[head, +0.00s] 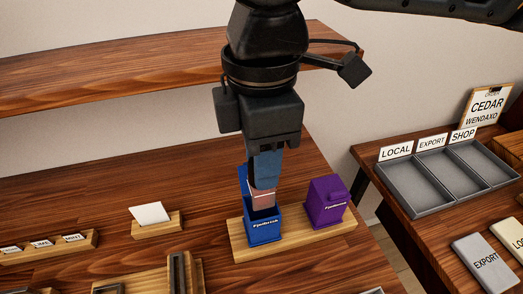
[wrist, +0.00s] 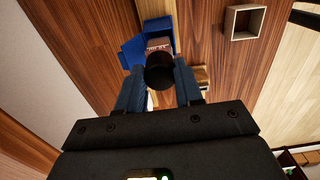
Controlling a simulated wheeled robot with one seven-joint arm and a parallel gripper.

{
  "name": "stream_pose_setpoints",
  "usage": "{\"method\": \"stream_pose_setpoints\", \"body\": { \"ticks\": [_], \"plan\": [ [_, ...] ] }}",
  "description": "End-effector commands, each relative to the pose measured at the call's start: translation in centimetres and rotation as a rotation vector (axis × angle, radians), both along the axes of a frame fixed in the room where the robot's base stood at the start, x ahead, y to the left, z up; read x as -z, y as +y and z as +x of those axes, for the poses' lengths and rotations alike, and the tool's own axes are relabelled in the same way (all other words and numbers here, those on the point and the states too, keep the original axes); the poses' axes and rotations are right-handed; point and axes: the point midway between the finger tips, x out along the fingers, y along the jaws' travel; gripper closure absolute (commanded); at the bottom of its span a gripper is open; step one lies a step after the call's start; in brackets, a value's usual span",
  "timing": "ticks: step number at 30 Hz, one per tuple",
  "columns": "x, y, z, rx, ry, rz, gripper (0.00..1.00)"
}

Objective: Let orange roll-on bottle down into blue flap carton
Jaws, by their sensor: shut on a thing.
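My gripper (head: 264,183) points down and is shut on the roll-on bottle (head: 262,198), which shows as a dull orange-brown body below the fingers. In the wrist view the bottle's black cap (wrist: 158,74) sits between the two fingers, with the brown labelled body (wrist: 157,47) beyond it. The blue flap carton (head: 263,229) stands upright on a wooden base, its top open and its flap raised behind. The bottle's lower end is at the carton's dark opening; how deep it reaches is unclear. The wrist view shows the carton (wrist: 156,25) and its flap (wrist: 131,52) around the bottle.
A purple carton (head: 327,205) stands right of the blue one on the same wooden base (head: 294,240). A card holder (head: 158,227) stands to the left. Grey trays (head: 412,187) labelled LOCAL, EXPORT and SHOP lie on a table at the right. A wooden shelf (head: 150,63) is behind.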

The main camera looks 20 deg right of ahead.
Motion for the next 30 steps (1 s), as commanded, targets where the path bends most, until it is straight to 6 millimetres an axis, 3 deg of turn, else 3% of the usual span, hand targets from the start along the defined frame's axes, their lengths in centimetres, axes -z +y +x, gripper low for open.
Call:
{"method": "stream_pose_setpoints", "body": {
  "ticks": [30],
  "plan": [
    [3.6,0.0,0.0,0.0,0.002,0.001,0.98]
  ]
}}
